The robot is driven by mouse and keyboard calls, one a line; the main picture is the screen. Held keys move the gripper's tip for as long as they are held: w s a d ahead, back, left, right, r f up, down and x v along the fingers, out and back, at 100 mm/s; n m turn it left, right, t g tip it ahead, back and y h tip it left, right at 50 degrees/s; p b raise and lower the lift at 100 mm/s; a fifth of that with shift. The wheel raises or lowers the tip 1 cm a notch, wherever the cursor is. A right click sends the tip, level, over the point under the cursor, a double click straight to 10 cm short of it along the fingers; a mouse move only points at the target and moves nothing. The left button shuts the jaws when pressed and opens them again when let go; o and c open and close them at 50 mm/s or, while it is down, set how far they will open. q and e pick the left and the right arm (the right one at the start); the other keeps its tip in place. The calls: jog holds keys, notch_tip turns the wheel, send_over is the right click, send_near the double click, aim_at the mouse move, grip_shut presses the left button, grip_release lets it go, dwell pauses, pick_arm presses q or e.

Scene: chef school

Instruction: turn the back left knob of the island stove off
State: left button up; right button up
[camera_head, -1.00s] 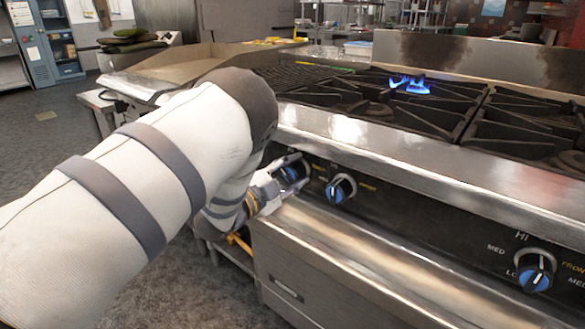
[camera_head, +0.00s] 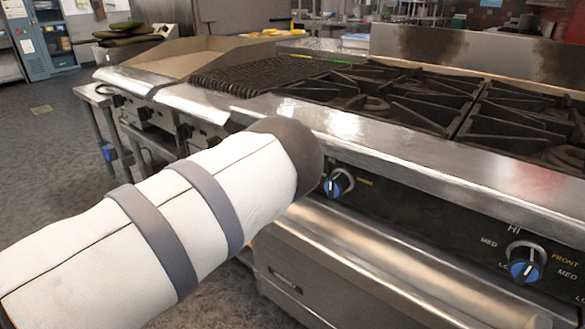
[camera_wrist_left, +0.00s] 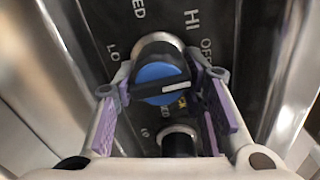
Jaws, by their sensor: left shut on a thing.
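In the left wrist view, a blue-faced knob (camera_wrist_left: 158,72) with a black bar sits on the stove's dark front panel. The bar lies nearly level in the picture, and its white line points right. The OFF label stands to the knob's upper right, partly behind a finger. My left gripper (camera_wrist_left: 161,84) is shut on this knob, with one purple-padded finger on each side. In the head view, my left arm hides the gripper and the held knob. The island stove (camera_head: 440,185) shows no flame on its visible burners (camera_head: 375,104). My right gripper is out of view.
Another blue knob (camera_head: 337,186) sits just right of my arm, and one more knob (camera_head: 525,264) is farther right. A steel ledge (camera_head: 400,262) runs below the panel. A griddle (camera_head: 185,62) stands at the far left end. The floor at left is open.

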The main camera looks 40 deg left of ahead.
pick_arm(q)
jog(key=shift+m, duration=0.4)
jog(key=o, duration=1.2)
jog(key=shift+c, duration=0.2)
jog(key=shift+s, duration=0.1)
jog(key=s+a, duration=0.1)
jog(key=s, duration=1)
jog(key=shift+s, duration=0.4)
